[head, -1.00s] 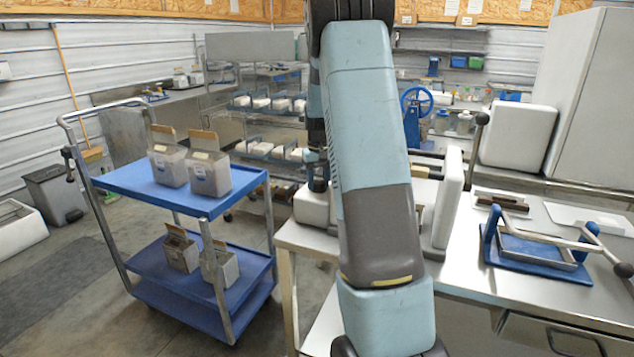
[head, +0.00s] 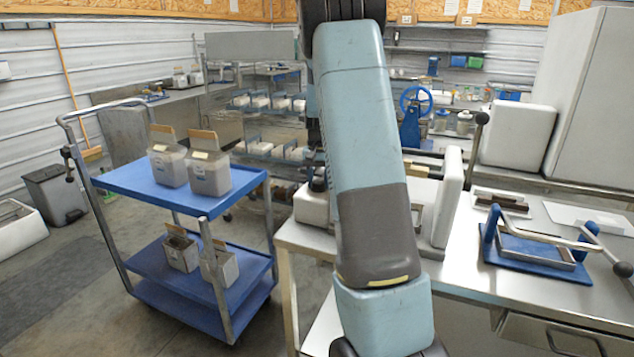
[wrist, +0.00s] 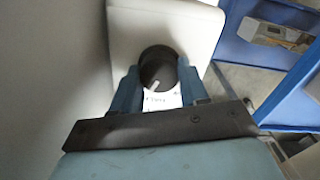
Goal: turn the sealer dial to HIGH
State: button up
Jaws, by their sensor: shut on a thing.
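The sealer dial (wrist: 157,63) is a round black knob with a pale pointer mark, on the end face of the white sealer body (wrist: 190,22) in the wrist view. My gripper (wrist: 159,72) is shut on the dial, with one blue finger on each side of it. The pointer mark is toward the bottom of the knob in this view. Small print shows below the dial but is too blurred to read. In the head view the white sealer body (head: 311,206) is partly behind my arm, and the dial and my fingers are hidden.
A white upright panel (head: 447,198) and a blue hand press (head: 535,262) are on the right. Floor shows between cart and bench.

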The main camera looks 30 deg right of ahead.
aim_at(319, 181)
jog(key=m, duration=0.3)
jog(key=shift+m, duration=0.3)
jog(key=shift+s+d+m, duration=0.1)
jog(key=shift+m, duration=1.7)
jog(key=o, duration=1.1)
jog(key=shift+c, duration=0.2)
jog(key=shift+r, duration=0.25)
notch_tip(319, 181, up, 13)
